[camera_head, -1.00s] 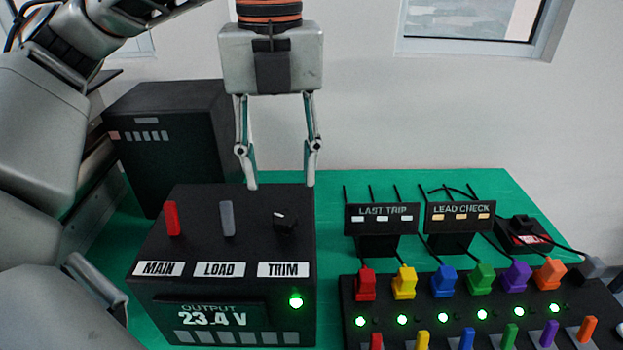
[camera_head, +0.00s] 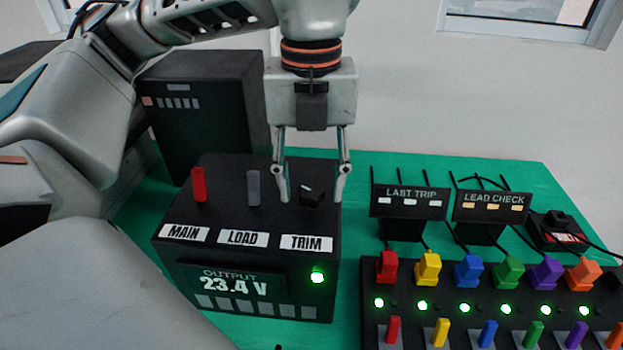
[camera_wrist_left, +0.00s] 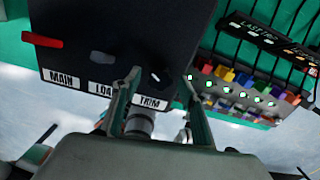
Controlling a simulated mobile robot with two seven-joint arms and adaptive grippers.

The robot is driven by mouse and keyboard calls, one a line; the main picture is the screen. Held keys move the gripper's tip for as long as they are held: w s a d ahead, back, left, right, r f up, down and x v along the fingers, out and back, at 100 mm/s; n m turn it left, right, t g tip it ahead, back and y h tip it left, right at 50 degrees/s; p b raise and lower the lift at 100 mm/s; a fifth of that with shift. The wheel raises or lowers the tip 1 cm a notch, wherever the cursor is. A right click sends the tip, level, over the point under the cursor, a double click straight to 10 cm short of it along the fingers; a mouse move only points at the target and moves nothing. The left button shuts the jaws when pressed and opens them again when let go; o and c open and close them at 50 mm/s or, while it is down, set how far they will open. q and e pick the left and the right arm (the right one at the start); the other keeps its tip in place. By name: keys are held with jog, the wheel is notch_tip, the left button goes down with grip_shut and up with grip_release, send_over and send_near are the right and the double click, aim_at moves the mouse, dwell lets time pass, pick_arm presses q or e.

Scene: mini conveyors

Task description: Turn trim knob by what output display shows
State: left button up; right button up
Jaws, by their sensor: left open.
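The black control box (camera_head: 187,270) stands on the green table, with MAIN, LOAD and TRIM labels on its sloped top. Its output display (camera_head: 233,285) reads 23.4 V, and a green light (camera_head: 317,277) glows beside it. The black trim knob (camera_head: 313,196) with a white mark sits above the TRIM label; it also shows in the left wrist view (camera_wrist_left: 160,76). My left gripper (camera_head: 312,199) is open and points down, its fingers on either side of the trim knob. I cannot tell whether they touch it. My right gripper is not in view.
On the same box are a red MAIN lever (camera_head: 199,185) and a grey LOAD lever (camera_head: 253,188), close left of my fingers. To the right are the LAST TRIP sign (camera_head: 409,201), the LEAD CHECK sign (camera_head: 491,206) and a panel with colored plugs and lit lamps. A dark cabinet stands behind.

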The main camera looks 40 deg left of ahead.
pick_arm(q)
jog(key=c, duration=1.1)
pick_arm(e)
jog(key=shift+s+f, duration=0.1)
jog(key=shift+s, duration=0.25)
pick_arm(q)
jog(key=shift+r+m+p, duration=0.1)
jog(key=shift+m+p, duration=0.2)
jog(key=shift+m, duration=0.4)
jog(key=m+p, duration=0.1)
jog(key=m, duration=0.5)
jog(key=shift+p, duration=0.35)
jog(key=shift+m, duration=0.7)
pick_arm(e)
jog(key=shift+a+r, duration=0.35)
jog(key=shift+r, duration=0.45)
pick_arm(q)
jog(key=shift+m, duration=0.3)
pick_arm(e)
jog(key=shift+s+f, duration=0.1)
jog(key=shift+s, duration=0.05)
